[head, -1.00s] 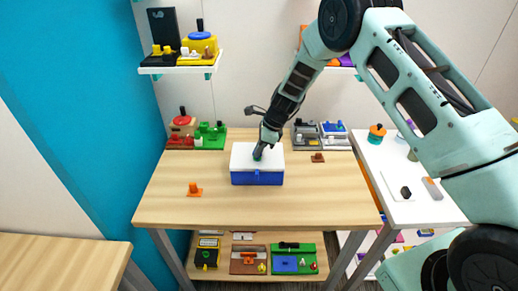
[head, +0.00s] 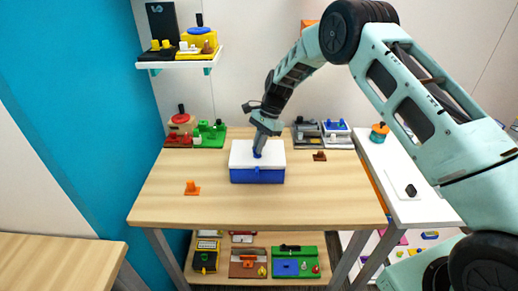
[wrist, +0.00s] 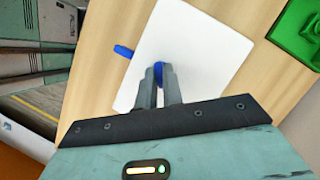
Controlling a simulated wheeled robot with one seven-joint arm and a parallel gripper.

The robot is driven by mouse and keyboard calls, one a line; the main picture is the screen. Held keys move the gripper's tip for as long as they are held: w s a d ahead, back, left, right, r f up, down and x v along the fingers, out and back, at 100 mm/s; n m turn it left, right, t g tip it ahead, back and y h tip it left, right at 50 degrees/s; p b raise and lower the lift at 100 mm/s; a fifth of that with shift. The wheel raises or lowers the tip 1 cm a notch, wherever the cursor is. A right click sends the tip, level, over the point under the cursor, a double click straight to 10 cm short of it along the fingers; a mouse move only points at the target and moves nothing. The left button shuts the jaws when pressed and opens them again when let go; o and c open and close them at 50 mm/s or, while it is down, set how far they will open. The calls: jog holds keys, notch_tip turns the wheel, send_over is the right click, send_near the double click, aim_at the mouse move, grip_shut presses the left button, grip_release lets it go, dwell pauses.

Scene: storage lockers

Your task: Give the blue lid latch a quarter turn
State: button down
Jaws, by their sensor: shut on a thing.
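A box with a white lid (head: 242,151) and a blue body (head: 246,177) stands on the wooden table. The blue lid latch (wrist: 158,70) sits on top of the lid, mostly hidden between my fingers. My gripper (wrist: 160,82) is over the lid and shut on this latch. In the head view my gripper (head: 258,150) reaches down to the lid from the upper right. A small blue tab (wrist: 123,51) sticks out past the lid's edge in the wrist view. The latch's exact turn angle cannot be told.
An orange piece (head: 192,188) lies on the table left of the box, and a brown one (head: 319,156) to its right. A green block set (head: 211,135) and a grey one (head: 307,133) stand at the back. The table front is clear.

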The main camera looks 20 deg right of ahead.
jog(key=n+b, duration=0.1)
jog(key=n, duration=0.1)
jog(key=n+g+h+b, duration=0.1)
jog(key=n, duration=0.1)
jog(key=shift+w+f+n, duration=0.1)
jog(key=shift+f+n, duration=0.05)
jog(key=shift+n, duration=0.15)
jog(key=n+g+h+b, duration=0.1)
jog(key=n, duration=0.3)
jog(key=shift+a, duration=0.15)
jog(key=shift+n+g, duration=0.3)
jog(key=c, duration=1.5)
grip_release()
